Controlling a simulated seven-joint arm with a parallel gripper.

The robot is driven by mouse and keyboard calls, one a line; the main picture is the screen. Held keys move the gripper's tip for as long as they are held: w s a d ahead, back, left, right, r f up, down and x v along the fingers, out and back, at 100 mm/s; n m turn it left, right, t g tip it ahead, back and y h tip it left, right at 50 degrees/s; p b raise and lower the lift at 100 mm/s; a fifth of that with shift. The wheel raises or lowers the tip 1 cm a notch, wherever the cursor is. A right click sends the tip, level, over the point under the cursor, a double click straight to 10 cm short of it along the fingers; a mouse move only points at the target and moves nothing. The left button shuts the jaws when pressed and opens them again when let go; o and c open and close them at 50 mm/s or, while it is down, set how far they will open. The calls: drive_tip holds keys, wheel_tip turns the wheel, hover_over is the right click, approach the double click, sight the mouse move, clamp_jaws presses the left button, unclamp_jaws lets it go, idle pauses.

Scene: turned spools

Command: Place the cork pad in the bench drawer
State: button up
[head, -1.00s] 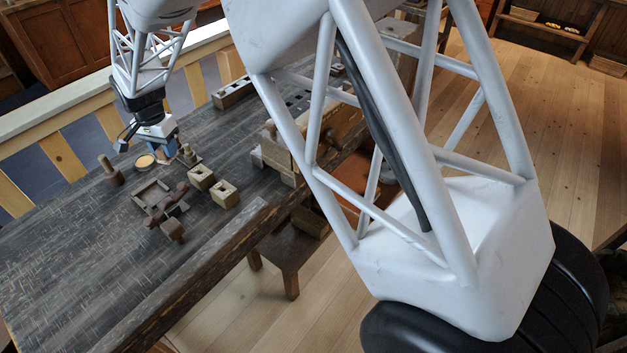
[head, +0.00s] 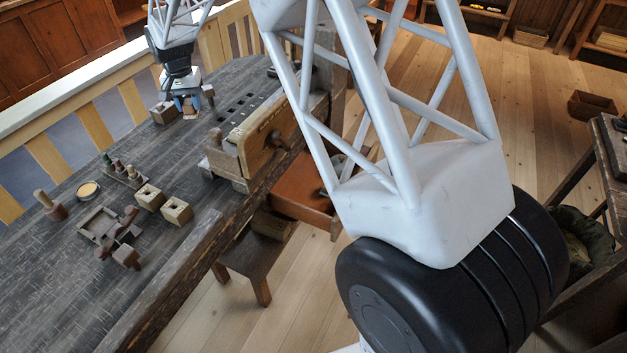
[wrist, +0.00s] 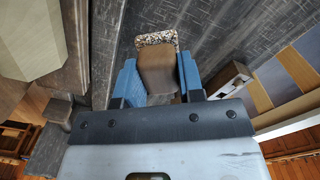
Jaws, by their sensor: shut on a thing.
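My gripper (head: 188,106) is over the far side of the dark bench top in the head view. In the wrist view its blue fingers (wrist: 158,85) are shut on a brown block with a speckled, cork-like face, the cork pad (wrist: 157,39). The pad is small and mostly hidden by the gripper in the head view. The bench drawer (head: 300,187) is reddish brown and stands pulled out under the bench's right edge, beyond the vise. My arm's frame hides part of the drawer, and its inside shows only partly.
A wooden vise (head: 250,145) stands at the bench edge between gripper and drawer. A wooden block (head: 163,113) is beside the gripper. A stool (head: 252,263) stands below the bench.

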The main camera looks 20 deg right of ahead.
drive_tip(key=w+d+r+n, duration=0.1)
drive_tip(key=w+d+r, duration=0.1)
drive_tip(key=d, duration=0.9)
drive_tip(key=w+d+r+n, duration=0.1)
drive_tip(key=w+d+r, duration=0.1)
drive_tip(key=d, duration=0.9)
drive_tip(key=w+d+r, duration=0.2)
drive_tip(key=d, duration=0.9)
drive_tip(key=s+d+f, duration=0.4)
drive_tip(key=s+f, duration=0.2)
drive_tip(key=f, duration=0.2)
drive_tip(key=s+d+f, duration=0.4)
drive_tip(key=s+f, duration=0.1)
drive_tip(key=f, duration=0.3)
drive_tip(key=s+a+f+m, duration=0.8)
drive_tip(key=s+f, duration=0.4)
drive_tip(key=s, duration=0.2)
drive_tip(key=shift+s+a+f+m, duration=0.2)
drive_tip(key=shift+a+m, duration=0.1)
drive_tip(key=shift+a, duration=0.6)
drive_tip(key=shift+f, duration=3.15)
